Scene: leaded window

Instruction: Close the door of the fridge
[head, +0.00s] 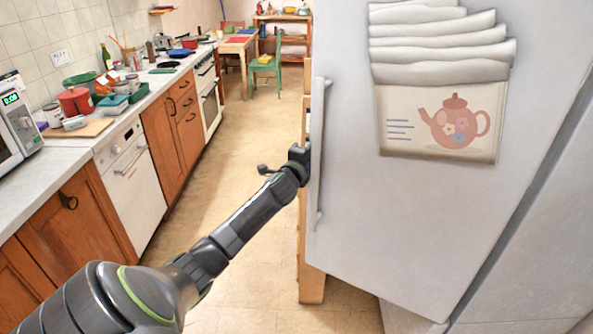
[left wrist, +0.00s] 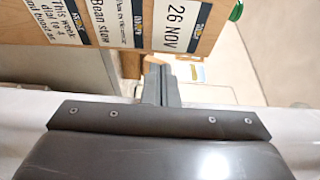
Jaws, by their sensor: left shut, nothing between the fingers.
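The fridge door (head: 400,220) is a pale grey panel filling the right of the head view, its outer face towards me. A long vertical handle (head: 319,150) runs along its left edge. My left gripper (head: 300,156) is at this edge, beside the handle; its fingertips are hard to make out there. In the left wrist view the fingers of my left gripper (left wrist: 160,80) are shut together with nothing between them. The inside of the fridge is hidden, and how far the door stands open cannot be told. My right gripper is not in view.
A teapot picture (head: 440,120) hangs on the door. A wooden board with paper labels (left wrist: 175,22) is close to the fingers in the left wrist view. The counter (head: 120,115) with cookware lines the left wall. The floor (head: 235,120) between is clear.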

